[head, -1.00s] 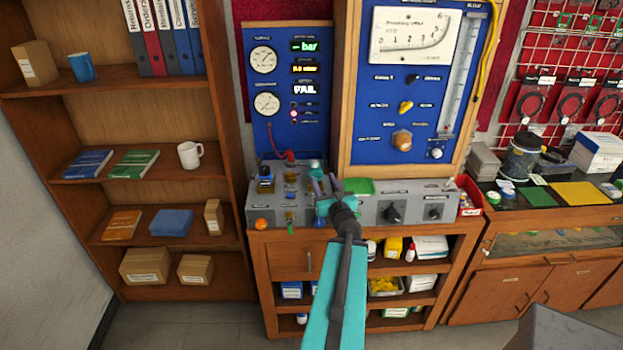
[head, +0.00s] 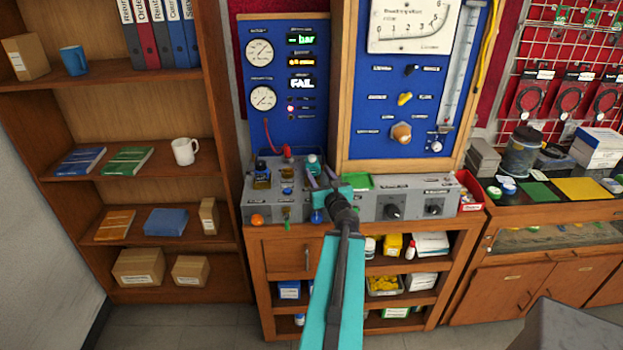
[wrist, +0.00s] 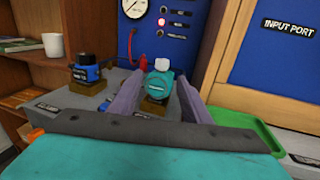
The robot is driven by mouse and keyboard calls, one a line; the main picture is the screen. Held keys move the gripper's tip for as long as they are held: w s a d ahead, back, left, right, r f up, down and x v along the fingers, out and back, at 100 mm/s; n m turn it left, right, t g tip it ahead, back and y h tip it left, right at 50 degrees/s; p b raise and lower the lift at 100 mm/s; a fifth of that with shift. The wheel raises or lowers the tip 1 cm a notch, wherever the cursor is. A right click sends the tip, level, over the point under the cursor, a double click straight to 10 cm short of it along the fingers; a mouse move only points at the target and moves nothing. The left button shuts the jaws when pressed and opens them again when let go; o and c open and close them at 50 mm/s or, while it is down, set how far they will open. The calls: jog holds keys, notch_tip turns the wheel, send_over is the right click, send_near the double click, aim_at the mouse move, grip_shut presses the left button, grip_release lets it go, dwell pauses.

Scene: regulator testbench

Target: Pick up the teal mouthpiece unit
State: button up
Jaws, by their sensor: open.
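The teal mouthpiece unit (wrist: 159,84) has a white top and stands on a wooden block on the grey bench unit, in the middle of the wrist view. In the head view it shows small (head: 313,165), just beyond my gripper (head: 322,180). My gripper is open, and its two grey-purple fingers (wrist: 157,98) appear on either side of the teal unit in the wrist view. The fingers look apart from it. How far the tips reach along it, I cannot tell. The lower part of the block is hidden behind my gripper.
A dark-and-blue unit (wrist: 87,72) stands on another block to the left. A green tray (wrist: 245,134) lies close on the right. Behind are the blue gauge panel (head: 286,85) and a red fitting (head: 287,150) with a hose. Coloured knobs line the bench unit's front.

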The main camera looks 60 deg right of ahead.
aim_at(313, 162)
jog(key=shift+w+d+b, duration=0.5)
jog(key=shift+d+b, duration=0.05)
jog(key=shift+b, duration=2.9)
jog(key=shift+w+d+r+p, duration=0.2)
jog(key=shift+w+d+p, duration=0.1)
jog(key=shift+w+d, duration=0.2)
jog(key=shift+p+x, duration=0.5)
jog(key=shift+x, duration=1.7)
jog(key=shift+f, duration=0.1)
jog(key=shift+p+x, duration=0.95)
jog(key=shift+x, duration=0.65)
jog(key=shift+p+x, duration=0.3)
jog(key=shift+x, duration=0.7)
jog(key=shift+s, duration=0.1)
grip_shut()
